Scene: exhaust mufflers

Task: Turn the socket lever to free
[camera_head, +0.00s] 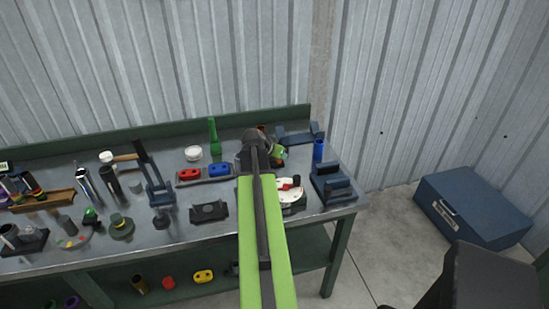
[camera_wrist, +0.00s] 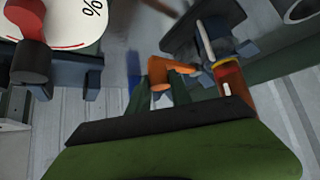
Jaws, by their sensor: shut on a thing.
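My gripper (camera_wrist: 164,88) points down into the work area, its dark green fingers closed on an orange lever-like part (camera_wrist: 160,72). That part has a rounded upright end and a short arm reaching right. I cannot tell which setting it is at. Just right of it a red and yellow cylinder (camera_wrist: 230,76) stands by a dark blue fixture (camera_wrist: 190,38) with a thin pale rod. In the head view my arm covers most of this spot. Only a bit of orange (camera_head: 261,129) and a green piece (camera_head: 279,153) show around my gripper (camera_head: 266,158).
A white dial (camera_head: 291,197) with a red knob lies close to my arm; it also shows in the wrist view (camera_wrist: 75,22). A blue stepped block (camera_head: 332,187) and blue tube (camera_head: 318,150) stand at the bench's right end.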

